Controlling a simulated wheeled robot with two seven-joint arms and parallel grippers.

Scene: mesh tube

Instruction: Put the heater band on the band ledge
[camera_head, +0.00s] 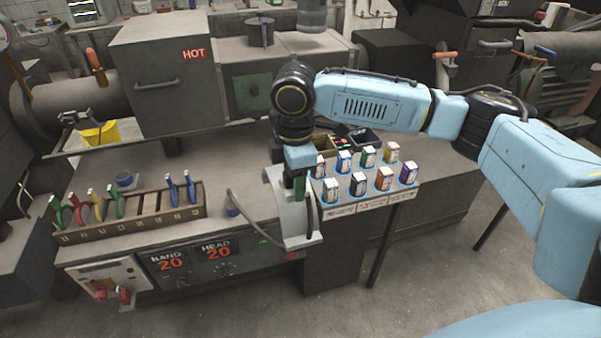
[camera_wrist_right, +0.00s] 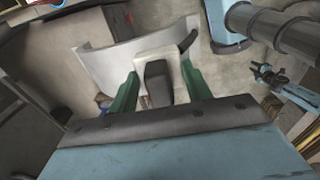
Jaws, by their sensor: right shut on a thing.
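My right gripper (camera_head: 298,187) points down near the front edge of the bench. It is shut on the heater band (camera_head: 291,218), a curved pale metal piece with a dark cable. The wrist view shows the green fingers of this gripper (camera_wrist_right: 160,90) on both sides of the white block on the heater band (camera_wrist_right: 108,66). In the head view the band is beside the tray of bottles and near the bench's right front corner. I cannot tell which surface is the band ledge, or whether the band touches anything below. My left gripper is not in view.
A rack (camera_head: 133,224) with several coloured-handled tools stands at left on the bench. Several small labelled containers stand on a tray (camera_head: 358,201) right of the band. A dark housing marked HOT (camera_head: 160,85) stands behind. The front panel (camera_head: 195,262) reads BAND 20 and HEAD 20.

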